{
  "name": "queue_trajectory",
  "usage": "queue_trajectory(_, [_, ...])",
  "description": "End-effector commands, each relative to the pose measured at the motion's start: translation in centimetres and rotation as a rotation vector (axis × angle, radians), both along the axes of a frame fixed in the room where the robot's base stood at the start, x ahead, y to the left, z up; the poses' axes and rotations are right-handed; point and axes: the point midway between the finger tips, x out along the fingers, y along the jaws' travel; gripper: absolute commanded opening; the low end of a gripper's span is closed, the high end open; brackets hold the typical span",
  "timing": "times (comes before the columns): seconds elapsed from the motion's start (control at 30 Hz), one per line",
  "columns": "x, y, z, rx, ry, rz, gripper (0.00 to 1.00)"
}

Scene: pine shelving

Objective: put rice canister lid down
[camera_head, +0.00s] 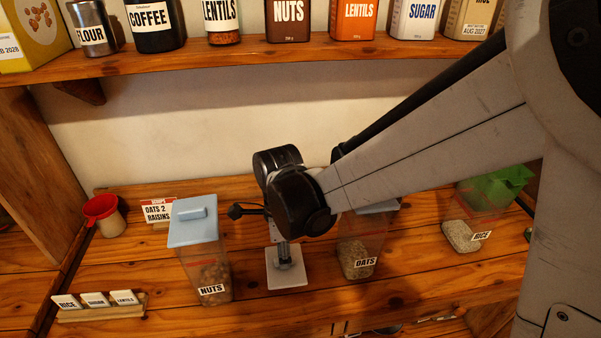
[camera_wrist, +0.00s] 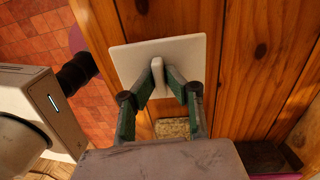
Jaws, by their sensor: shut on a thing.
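A white square lid (camera_head: 287,280) is at the counter's middle, between the nuts and oats canisters. My gripper (camera_head: 285,258) points down at it and is shut on its raised handle. In the wrist view the lid (camera_wrist: 193,48) shows flat, with my gripper's fingers (camera_wrist: 161,80) either side of the handle. I cannot tell whether the lid touches the counter. The clear rice canister (camera_head: 462,237) stands at the right with some rice in it; a green piece (camera_head: 497,187) is at its top.
The nuts canister (camera_head: 200,255) with a blue lid stands close left of the lid. The oats canister (camera_head: 358,255) stands close right, partly hidden by my arm. Small label cards (camera_head: 98,305) and a red-topped jar (camera_head: 104,214) are at left. A shelf (camera_head: 240,53) of tins runs above.

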Motion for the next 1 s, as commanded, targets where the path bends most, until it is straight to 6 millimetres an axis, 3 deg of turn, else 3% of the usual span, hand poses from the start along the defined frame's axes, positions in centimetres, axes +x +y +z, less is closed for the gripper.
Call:
queue_trajectory(0.2, [0.0, 0.0, -2.7, 0.000, 0.000, 0.000, 0.00])
queue_trajectory(0.6, [0.0, 0.0, -3.2, 0.000, 0.000, 0.000, 0.00])
queue_trajectory(0.63, [0.0, 0.0, -3.1, 0.000, 0.000, 0.000, 0.14])
queue_trajectory(0.73, [0.0, 0.0, -3.1, 0.000, 0.000, 0.000, 0.27])
queue_trajectory(1.0, [0.0, 0.0, -3.0, 0.000, 0.000, 0.000, 0.29])
